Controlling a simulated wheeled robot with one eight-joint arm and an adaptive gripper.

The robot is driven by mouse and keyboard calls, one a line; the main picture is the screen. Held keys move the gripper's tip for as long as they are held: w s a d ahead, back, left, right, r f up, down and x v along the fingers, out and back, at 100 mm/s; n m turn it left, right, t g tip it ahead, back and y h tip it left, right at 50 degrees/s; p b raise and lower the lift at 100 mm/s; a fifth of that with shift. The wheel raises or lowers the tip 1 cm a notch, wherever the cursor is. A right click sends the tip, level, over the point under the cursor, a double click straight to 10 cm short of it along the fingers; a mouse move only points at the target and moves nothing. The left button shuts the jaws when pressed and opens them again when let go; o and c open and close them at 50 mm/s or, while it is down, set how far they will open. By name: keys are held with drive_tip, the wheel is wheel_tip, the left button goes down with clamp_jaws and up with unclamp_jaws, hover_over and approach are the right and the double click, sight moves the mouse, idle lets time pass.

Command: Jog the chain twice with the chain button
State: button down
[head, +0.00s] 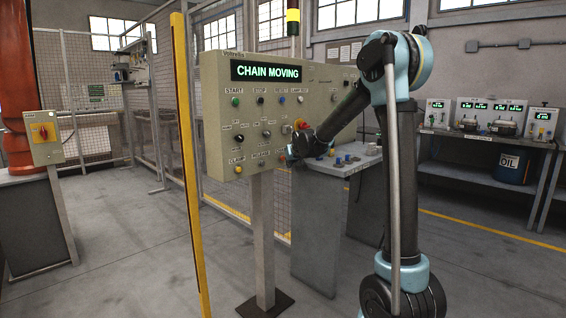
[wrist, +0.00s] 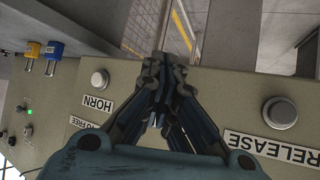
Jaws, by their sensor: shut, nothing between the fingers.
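The beige control panel (head: 222,135) stands on a post in the head view. Its display (head: 266,72) reads "CHAIN MOVING" in green. My gripper (head: 291,154) is at the panel's lower right, in front of the bottom row. In the wrist view my gripper (wrist: 163,68) is shut and empty, its fingertips over the panel edge between the silver HORN button (wrist: 99,78) and the silver RELEASE button (wrist: 280,112). No chain button label is readable; the gripper hides the face between those two buttons. Whether the fingertips touch a button cannot be told.
A yellow post (head: 186,165) stands just left of the panel. A grey bench (head: 325,215) is behind it, and a shelf with instruments (head: 480,145) is at the right. Blue and yellow padlocks (wrist: 53,49) show in the wrist view. Floor in front is open.

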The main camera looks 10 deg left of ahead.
idle(0.3)
drive_tip(key=shift+s+d, duration=0.95)
drive_tip(key=shift+d, duration=0.25)
drive_tip(key=shift+s+d, duration=0.9)
drive_tip(key=shift+d, duration=0.25)
drive_tip(key=s+d+f+m+g+h, duration=0.1)
drive_tip(key=s+d+f+g, duration=0.1)
drive_tip(key=s+d, duration=0.9)
drive_tip(key=s+d+f+m+g+h, duration=0.15)
drive_tip(key=s+d, duration=0.55)
drive_tip(key=s, duration=0.7)
drive_tip(key=s+d+f+m+g, duration=0.1)
drive_tip(key=s+d+f, duration=0.3)
drive_tip(key=s, duration=0.8)
drive_tip(key=s+d+f+g+h, duration=0.1)
drive_tip(key=s+d+f+g, duration=0.2)
drive_tip(key=s+f, duration=0.5)
drive_tip(key=s, duration=0.5)
drive_tip(key=shift+d+f+m, duration=0.15)
drive_tip(key=shift+d+m, duration=0.2)
